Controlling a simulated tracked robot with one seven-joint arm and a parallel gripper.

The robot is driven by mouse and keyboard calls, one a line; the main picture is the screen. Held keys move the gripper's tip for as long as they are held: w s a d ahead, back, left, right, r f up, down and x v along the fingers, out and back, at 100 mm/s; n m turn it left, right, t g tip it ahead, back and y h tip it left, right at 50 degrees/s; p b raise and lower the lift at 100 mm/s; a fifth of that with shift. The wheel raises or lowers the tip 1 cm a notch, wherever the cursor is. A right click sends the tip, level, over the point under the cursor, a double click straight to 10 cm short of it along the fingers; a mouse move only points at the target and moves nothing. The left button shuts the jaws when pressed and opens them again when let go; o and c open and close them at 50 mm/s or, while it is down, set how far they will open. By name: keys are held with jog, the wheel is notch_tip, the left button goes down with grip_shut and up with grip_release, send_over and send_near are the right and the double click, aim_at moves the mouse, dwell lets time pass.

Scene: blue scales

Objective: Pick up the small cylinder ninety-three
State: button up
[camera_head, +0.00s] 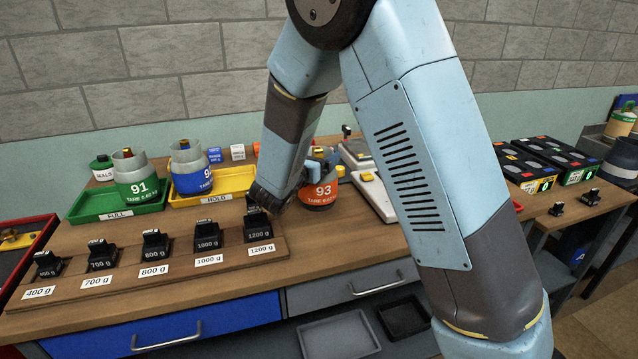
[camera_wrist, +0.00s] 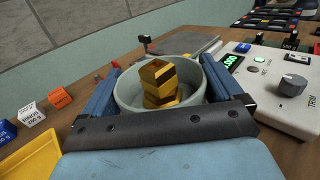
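The cylinder 93 (camera_head: 318,193) has an orange body marked "93" and a grey collar, and stands upright on the wooden bench in the head view. In the head view my arm and hand cover the cylinder's left side, and the fingertips are hard to make out.
Cylinder 91 (camera_head: 138,185) stands on a green tray (camera_head: 85,209); a blue cylinder (camera_head: 190,178) stands on a yellow tray (camera_head: 240,178). A rack (camera_head: 140,286) of black weights lies in front. A white scale (camera_wrist: 262,85) with a dial stands close right of the collar.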

jog(key=c, duration=1.5)
jog(key=shift+r, duration=0.2)
